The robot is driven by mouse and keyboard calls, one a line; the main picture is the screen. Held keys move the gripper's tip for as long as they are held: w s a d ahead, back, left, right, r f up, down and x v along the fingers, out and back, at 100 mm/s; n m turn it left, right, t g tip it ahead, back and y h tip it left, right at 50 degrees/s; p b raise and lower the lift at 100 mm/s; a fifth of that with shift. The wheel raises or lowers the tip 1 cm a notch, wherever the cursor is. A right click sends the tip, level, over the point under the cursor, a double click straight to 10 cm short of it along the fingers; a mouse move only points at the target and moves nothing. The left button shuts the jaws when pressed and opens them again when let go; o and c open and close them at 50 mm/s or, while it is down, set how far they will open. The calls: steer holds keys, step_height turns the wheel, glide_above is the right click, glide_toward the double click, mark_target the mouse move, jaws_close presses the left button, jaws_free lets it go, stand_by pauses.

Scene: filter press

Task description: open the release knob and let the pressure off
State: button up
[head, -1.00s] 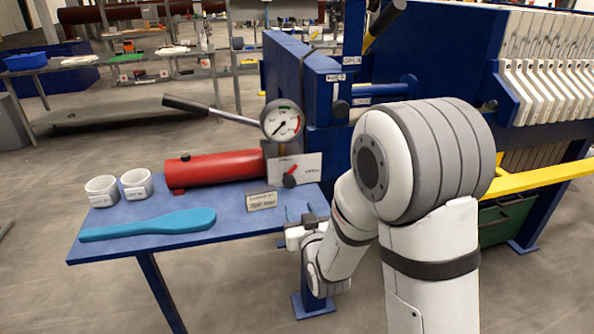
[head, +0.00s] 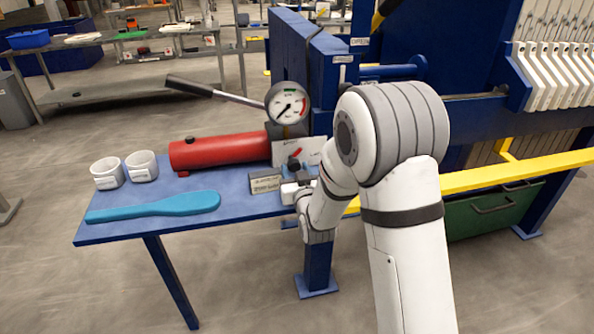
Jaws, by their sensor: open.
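The red release knob (head: 296,153) sits on a white plate (head: 314,148) at the pump's right end. Its visible part slants up to the right; my gripper hides the lower part, and the plate's lettering is too small to read. My gripper (head: 294,166) is just in front of the knob, its jaws open; I cannot tell whether it touches. The round pressure gauge (head: 287,103) stands above, its needle toward the lower left. The red pump cylinder (head: 220,151) lies to the left, with a long-handled lever (head: 190,86) behind it.
On the blue table (head: 235,207) are a small label block (head: 266,183), a teal paddle (head: 155,206) and two white cups (head: 107,173), (head: 142,166). The blue press frame (head: 335,75) rises behind my arm. A yellow bar (head: 520,172) runs to the right.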

steer(key=shift+c, duration=0.4)
steer(key=c, duration=0.6)
steer(key=m+b, duration=0.1)
steer(key=b, duration=0.2)
steer(key=shift+f, duration=0.3)
steer(key=shift+r+m+b, duration=0.25)
steer(key=shift+m+b, duration=0.6)
steer(key=shift+m, duration=0.15)
steer(key=o, duration=0.7)
steer(key=shift+v, duration=3.9)
steer(key=shift+r, duration=0.1)
steer(key=shift+c, duration=0.2)
